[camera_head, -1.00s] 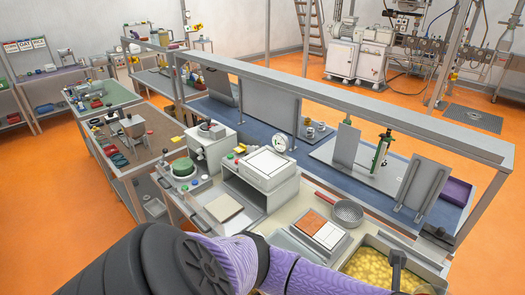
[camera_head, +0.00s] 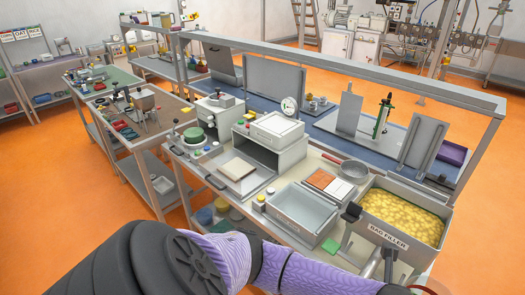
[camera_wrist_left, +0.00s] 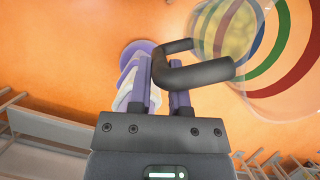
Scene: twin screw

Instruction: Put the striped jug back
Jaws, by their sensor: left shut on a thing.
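The striped jug (camera_wrist_left: 285,45) is see-through with red, green and blue bands, at the upper right of the left wrist view. Its dark grey bent handle (camera_wrist_left: 205,73) passes at my left gripper (camera_wrist_left: 163,82), whose purple fingers are shut on it. Something yellow shows through the jug. Orange floor lies below it. In the head view my left arm crosses the bottom of the picture. A faint clear curve with a reddish edge, possibly the jug, shows at the bottom right; most of it is out of frame. My right gripper is in neither view.
The bench holds a bag filler (camera_head: 405,212) full of yellow pieces, a grey bin (camera_head: 302,206), a pan (camera_head: 353,170) and a box with a dial (camera_head: 275,140). Jars and bowls stand on its lower shelf. A rail (camera_head: 345,70) runs behind. Orange floor is open at left.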

